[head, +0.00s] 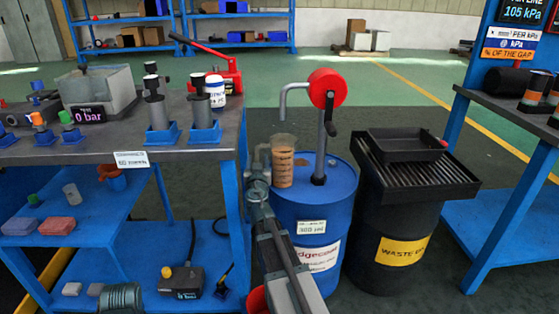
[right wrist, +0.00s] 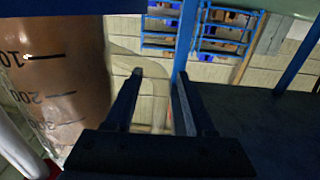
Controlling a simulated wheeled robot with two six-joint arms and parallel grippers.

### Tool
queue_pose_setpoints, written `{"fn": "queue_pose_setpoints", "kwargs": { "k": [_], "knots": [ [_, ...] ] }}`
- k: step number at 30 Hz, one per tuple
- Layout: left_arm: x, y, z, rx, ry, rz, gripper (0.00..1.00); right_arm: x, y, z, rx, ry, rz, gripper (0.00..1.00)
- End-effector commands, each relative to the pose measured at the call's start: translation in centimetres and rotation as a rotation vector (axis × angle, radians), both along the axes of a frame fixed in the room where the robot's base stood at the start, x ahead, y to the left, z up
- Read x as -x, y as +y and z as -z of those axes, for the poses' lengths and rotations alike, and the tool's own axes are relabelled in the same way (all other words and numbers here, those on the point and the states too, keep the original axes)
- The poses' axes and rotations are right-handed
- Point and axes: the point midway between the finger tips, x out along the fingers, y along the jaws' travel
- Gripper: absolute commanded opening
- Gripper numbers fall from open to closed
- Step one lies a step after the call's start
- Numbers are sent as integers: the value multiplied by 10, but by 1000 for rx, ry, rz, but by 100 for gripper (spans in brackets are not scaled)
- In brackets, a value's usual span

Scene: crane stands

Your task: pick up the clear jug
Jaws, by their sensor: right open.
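The clear jug (head: 283,168) stands upright on top of the blue drum (head: 330,190), below the bent spout of the hand pump. It holds brown liquid and has dark graduation marks. Its pale handle (head: 262,157) is on its left side. In the right wrist view the jug (right wrist: 60,85) fills the left side, close up, and its pale curved handle (right wrist: 150,92) shows between and beyond the fingers. My right gripper (right wrist: 158,78) is open and empty, close beside the jug on the handle side. Whether a finger touches the handle cannot be told. My left gripper is out of view.
A dark waste drum with a slatted tray (head: 425,180) stands to the right. The grey-topped workbench (head: 200,145) is close on the left. Green floor lies open behind.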

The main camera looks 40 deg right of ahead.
Motion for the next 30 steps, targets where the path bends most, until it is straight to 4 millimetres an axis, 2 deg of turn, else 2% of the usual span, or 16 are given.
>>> {"fn": "queue_pose_setpoints", "kwargs": {
  "k": [7, 16, 30],
  "knots": [
    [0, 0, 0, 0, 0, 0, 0, -2, -2, 0, 0, 0, 0, 55],
    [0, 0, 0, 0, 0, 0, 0, -2, -2, 0, 0, 0, 0, 1],
    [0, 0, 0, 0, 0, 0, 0, -2, -2, 0, -1, -1, 0, 0]
  ]
}}
